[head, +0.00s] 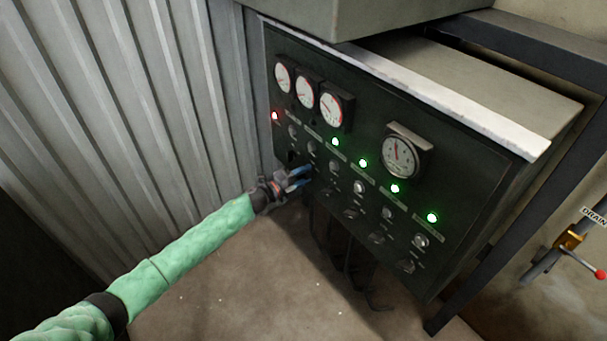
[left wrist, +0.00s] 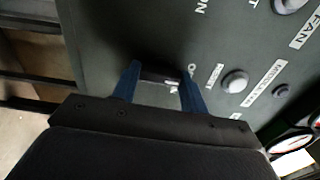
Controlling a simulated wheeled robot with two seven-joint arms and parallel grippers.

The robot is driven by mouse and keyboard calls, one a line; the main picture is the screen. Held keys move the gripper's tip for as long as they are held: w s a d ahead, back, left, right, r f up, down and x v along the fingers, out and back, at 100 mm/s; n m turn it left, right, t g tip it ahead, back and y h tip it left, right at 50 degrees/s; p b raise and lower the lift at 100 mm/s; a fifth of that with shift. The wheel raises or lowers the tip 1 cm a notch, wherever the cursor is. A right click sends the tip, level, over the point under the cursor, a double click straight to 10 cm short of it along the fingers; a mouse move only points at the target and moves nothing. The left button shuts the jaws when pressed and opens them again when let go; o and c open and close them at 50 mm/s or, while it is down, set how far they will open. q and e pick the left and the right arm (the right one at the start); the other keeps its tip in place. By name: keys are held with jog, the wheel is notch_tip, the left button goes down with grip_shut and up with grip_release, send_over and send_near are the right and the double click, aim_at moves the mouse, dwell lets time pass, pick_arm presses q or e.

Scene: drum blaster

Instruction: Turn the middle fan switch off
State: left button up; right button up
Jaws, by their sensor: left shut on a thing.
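The dark control panel (head: 455,195) has a lower row of black rotary switches, including one (head: 350,212) right of my gripper. My left gripper (head: 303,177), with blue fingers, is at the left part of this row. In the left wrist view, its fingers (left wrist: 160,88) are shut on a black switch knob (left wrist: 160,74), one finger on each side. An "ON" label and part of another label show near the knob. The gripper hides this switch in the head view, and I cannot tell for certain which fan it belongs to. My right gripper is not in view.
One red light (head: 275,115) and several green lights (head: 363,163) glow on the panel. Round gauges (head: 400,157) sit above. A corrugated wall (head: 130,100) stands at left. Cables (head: 350,265) hang below the panel. A drain valve (head: 568,240) is at right.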

pick_arm(q)
jog(key=shift+n, duration=0.3)
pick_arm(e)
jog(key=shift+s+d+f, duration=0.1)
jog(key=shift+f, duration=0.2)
pick_arm(q)
jog(key=o, duration=1)
jog(key=shift+a, duration=0.1)
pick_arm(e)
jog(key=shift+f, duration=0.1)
pick_arm(q)
jog(key=shift+s+a+f, duration=0.1)
jog(key=shift+s+a, duration=0.05)
jog(key=shift+a, duration=0.05)
jog(key=shift+b+v, duration=1.3)
jog(key=shift+v, duration=2.3)
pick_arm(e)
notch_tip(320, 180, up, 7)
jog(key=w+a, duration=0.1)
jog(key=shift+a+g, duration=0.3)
